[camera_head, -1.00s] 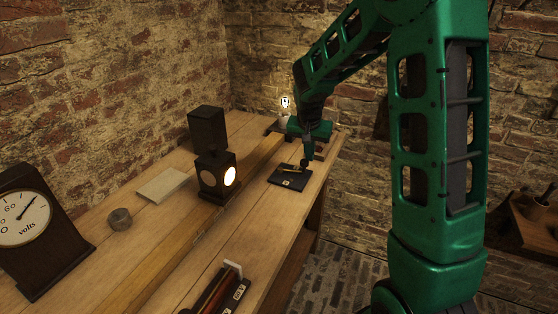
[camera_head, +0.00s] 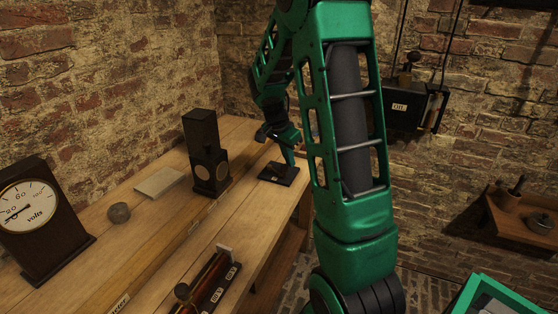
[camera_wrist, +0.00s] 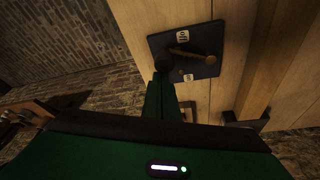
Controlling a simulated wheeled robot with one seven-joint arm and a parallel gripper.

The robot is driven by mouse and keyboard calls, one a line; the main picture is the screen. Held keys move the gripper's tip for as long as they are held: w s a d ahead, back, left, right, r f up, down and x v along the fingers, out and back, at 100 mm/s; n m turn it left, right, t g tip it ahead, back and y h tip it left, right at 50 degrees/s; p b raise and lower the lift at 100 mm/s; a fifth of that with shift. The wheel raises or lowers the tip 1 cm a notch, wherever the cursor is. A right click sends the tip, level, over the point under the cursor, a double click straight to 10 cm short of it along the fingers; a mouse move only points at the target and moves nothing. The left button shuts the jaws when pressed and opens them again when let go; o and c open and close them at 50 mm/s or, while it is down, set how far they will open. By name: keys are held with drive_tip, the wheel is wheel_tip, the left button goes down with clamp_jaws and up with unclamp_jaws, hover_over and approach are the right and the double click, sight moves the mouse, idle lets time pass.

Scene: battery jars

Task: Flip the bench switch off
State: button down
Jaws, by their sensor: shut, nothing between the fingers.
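The bench switch is a dark base plate (camera_head: 284,178) on the wooden bench. In the wrist view, the plate (camera_wrist: 205,72) carries a brass lever (camera_wrist: 190,54) ending in a round knob, and two small pale labels too blurred to read. The lever lies across the plate. My gripper (camera_head: 292,160) is low over the plate in the head view. In the wrist view, its shut, empty tip (camera_wrist: 162,66) is at the plate's left edge, apart from the knob; contact with the plate is unclear.
A voltmeter (camera_head: 42,222), a small round pot (camera_head: 119,213) and a pale sheet (camera_head: 160,182) are on the bench. A coil-like apparatus (camera_head: 213,277) stands nearer. An oil box (camera_head: 412,112) hangs on the wall at right, above a wooden shelf (camera_head: 528,220).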

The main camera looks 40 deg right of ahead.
drive_tip(key=shift+a+f, duration=0.1)
drive_tip(key=shift+a, duration=0.35)
idle(0.3)
drive_tip(key=d, duration=0.4)
drive_tip(key=shift+d, duration=0.25)
drive_tip(key=v, duration=1)
drive_tip(key=shift+w+d, duration=0.1)
drive_tip(key=s+a+n+y, duration=0.2)
drive_tip(key=s+a+n, duration=0.3)
drive_tip(key=s, duration=0.9)
drive_tip(key=s+a+n+y, duration=0.2)
drive_tip(key=s+a+n, duration=0.4)
drive_tip(key=s+a, duration=0.5)
drive_tip(key=s+f, duration=0.1)
drive_tip(key=s, duration=0.3)
drive_tip(key=shift+a, duration=0.25)
